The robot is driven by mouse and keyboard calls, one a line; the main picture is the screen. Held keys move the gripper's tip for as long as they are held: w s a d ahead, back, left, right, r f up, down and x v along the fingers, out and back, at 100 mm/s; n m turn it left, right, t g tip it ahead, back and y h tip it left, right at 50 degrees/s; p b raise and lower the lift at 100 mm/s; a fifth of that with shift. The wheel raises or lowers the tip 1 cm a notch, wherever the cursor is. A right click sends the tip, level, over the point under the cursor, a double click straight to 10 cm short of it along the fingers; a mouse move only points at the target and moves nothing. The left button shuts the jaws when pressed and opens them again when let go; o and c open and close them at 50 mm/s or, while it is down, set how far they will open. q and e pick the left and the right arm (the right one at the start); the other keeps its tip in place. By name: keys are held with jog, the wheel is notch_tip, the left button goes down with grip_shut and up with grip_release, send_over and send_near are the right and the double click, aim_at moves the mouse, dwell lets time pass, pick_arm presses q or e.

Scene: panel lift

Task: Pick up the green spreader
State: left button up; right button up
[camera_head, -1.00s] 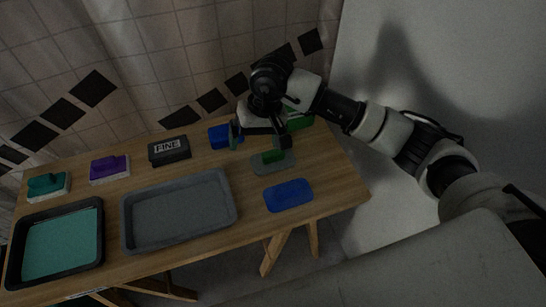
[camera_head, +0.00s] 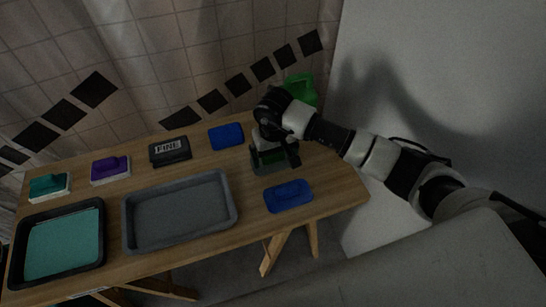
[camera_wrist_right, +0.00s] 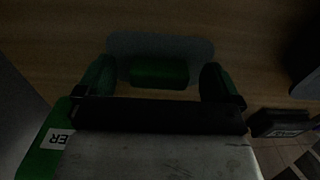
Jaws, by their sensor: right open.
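The green spreader has a green handle on a grey, rounded plate and lies on the wooden table. In the head view it is partly hidden under my right gripper (camera_head: 274,160). In the right wrist view its green handle (camera_wrist_right: 160,72) and grey plate (camera_wrist_right: 160,45) show just ahead of the jaws. My right gripper (camera_wrist_right: 160,82) is open, with one finger on each side of the handle and gaps between. The jaws look empty. My left gripper is not in view.
A blue flat piece (camera_head: 289,196) lies in front of the gripper and a blue block (camera_head: 226,136) behind it. A green container (camera_head: 302,90) stands at the back right. A grey tray (camera_head: 127,232), a black tray (camera_head: 101,240), a black box (camera_head: 170,150), and purple (camera_head: 110,169) and teal (camera_head: 48,186) tools are to the left.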

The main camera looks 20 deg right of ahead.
jog(key=shift+f, duration=0.3)
jog(key=c, duration=1)
jog(key=shift+r, duration=0.1)
